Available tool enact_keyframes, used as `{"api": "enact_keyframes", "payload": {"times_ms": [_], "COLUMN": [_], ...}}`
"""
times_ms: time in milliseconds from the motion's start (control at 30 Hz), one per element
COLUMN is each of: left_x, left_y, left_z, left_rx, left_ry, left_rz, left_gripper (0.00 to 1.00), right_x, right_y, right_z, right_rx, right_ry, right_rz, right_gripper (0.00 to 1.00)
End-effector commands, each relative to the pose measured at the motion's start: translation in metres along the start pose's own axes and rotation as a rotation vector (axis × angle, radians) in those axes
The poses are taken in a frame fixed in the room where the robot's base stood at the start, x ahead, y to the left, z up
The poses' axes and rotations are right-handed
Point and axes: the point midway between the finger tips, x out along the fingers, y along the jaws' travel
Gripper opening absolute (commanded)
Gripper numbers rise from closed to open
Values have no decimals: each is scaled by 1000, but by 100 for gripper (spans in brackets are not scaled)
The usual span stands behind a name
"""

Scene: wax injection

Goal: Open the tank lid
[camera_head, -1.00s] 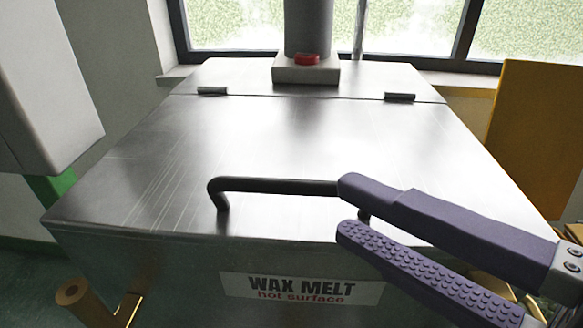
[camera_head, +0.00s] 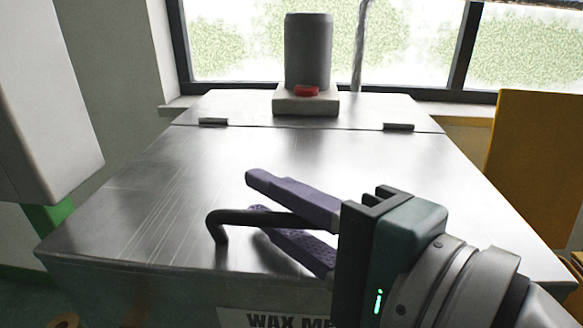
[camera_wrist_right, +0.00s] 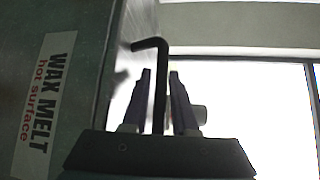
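The wax tank's shiny metal lid (camera_head: 300,160) lies flat and shut, with two dark hinges along its back edge. A black bar handle (camera_head: 218,222) rises near the lid's front edge; its bent end also shows in the wrist view (camera_wrist_right: 152,44). My right gripper (camera_head: 253,194) reaches in from the right, its two purple fingers on either side of the handle bar. In the wrist view the right gripper (camera_wrist_right: 160,74) is open, with the bar between its fingers. The handle's right end is hidden behind the gripper. My left gripper is not in view.
A grey cylinder (camera_head: 308,52) on a pale block with a red part stands behind the hinges. A white box (camera_head: 45,100) with green below is at left, and an orange panel (camera_head: 535,160) at right. A "WAX MELT" label (camera_wrist_right: 42,105) is on the tank front.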

Motion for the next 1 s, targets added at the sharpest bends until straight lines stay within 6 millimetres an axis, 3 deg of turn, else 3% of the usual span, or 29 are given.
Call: {"api": "enact_keyframes", "payload": {"times_ms": [133,367,1000], "left_x": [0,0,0], "left_y": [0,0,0], "left_z": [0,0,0], "left_rx": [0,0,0], "left_ry": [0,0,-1], "left_rz": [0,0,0], "left_gripper": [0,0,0], "right_x": [0,0,-1], "right_y": [0,0,0], "right_z": [0,0,0], "right_rx": [0,0,0], "right_ry": [0,0,0], "right_rz": [0,0,0], "right_gripper": [24,0,0]}}
